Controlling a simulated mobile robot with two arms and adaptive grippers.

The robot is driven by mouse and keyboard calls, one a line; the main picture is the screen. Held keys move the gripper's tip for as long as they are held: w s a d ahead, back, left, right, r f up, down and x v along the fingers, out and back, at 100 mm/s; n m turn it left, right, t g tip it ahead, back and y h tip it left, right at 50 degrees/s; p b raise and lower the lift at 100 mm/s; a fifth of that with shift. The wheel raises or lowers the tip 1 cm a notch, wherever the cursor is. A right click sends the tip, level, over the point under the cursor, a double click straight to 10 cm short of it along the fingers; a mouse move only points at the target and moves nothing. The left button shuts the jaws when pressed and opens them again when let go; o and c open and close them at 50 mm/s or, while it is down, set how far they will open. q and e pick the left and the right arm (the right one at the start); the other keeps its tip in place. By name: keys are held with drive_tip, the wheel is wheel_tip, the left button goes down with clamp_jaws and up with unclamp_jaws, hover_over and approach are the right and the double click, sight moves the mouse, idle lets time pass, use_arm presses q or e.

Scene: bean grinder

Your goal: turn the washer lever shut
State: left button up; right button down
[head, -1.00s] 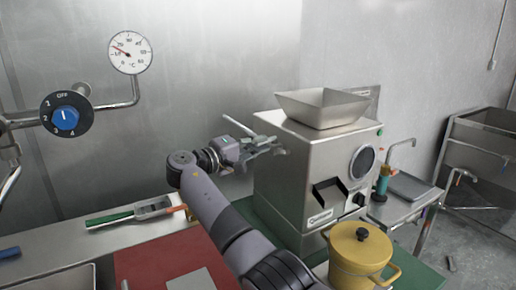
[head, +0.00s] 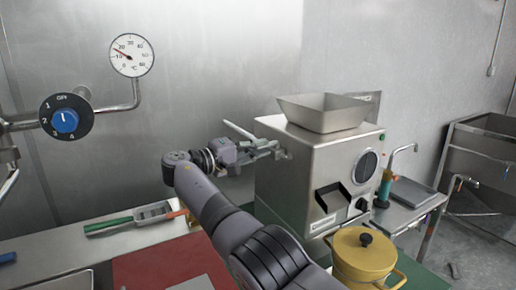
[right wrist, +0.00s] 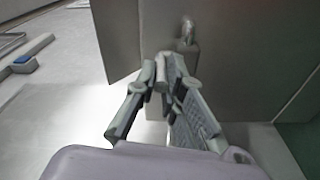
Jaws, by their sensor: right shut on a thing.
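The steel machine (head: 300,165) with a hopper on top stands right of centre in the head view. My right gripper (head: 272,149) is at its left side. In the right wrist view my right gripper (right wrist: 163,78) has its fingers closed together on a small grey rod-like piece, which looks like the lever (right wrist: 161,62). A rounded metal fitting (right wrist: 187,36) on the machine's side panel shows just beyond the fingertips. A pale bar (head: 238,130) sticks out beside the gripper in the head view. The fingers hide most of the held part. My left gripper is out of view.
A yellow pot (head: 362,257) stands in front of the machine. A green-handled tool (head: 130,220) lies on the counter at left, near a red board (head: 150,268). A dial gauge (head: 131,55) and blue knob (head: 66,121) are at upper left. A sink (head: 480,160) is at right.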

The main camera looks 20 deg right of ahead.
drive_tip(key=shift+f, duration=0.1)
drive_tip(key=c, duration=1.7)
unclamp_jaws()
drive_tip(key=shift+o, duration=0.2)
drive_tip(key=shift+w+f, duration=0.1)
drive_tip(key=shift+w, duration=0.05)
